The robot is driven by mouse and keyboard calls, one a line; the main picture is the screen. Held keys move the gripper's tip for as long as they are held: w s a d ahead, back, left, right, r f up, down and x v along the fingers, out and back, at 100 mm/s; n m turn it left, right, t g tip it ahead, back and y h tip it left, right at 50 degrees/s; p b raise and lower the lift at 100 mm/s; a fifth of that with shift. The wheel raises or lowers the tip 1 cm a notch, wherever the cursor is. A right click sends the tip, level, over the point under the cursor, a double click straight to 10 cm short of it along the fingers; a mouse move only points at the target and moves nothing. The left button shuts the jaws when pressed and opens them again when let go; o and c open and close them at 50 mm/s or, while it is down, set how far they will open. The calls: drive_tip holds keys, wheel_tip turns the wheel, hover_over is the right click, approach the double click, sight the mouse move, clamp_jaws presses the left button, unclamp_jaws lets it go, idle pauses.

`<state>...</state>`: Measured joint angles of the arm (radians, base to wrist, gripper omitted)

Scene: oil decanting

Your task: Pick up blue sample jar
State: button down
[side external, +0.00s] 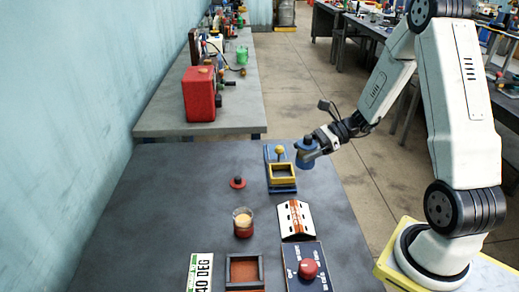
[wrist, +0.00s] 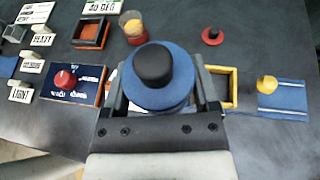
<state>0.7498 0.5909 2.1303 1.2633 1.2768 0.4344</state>
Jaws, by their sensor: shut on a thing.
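The blue sample jar (side external: 307,154) with a black knob on its lid is held in my gripper (side external: 316,152), above the table's right edge in the side view. In the wrist view the jar (wrist: 158,80) sits between the two fingers of my gripper (wrist: 163,98), seen from above. The fingers are shut on it. The jar looks roughly upright. Its lower part is hidden by the lid and the fingers in the wrist view.
A blue stand with a yellow frame and yellow knob (side external: 281,168) is just left of the jar.

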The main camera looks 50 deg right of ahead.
drive_tip(key=shift+s+a+r, duration=0.2)
drive_tip(key=shift+s+r, duration=0.15)
drive_tip(key=shift+s, duration=0.4)
drive_tip(key=shift+s+a+r, duration=0.15)
drive_tip(key=shift+s+r, duration=0.15)
drive_tip(key=shift+s, duration=0.4)
drive_tip(key=shift+s+a+r, duration=0.2)
drive_tip(key=shift+s+r, duration=0.15)
drive_tip(key=shift+s, duration=0.4)
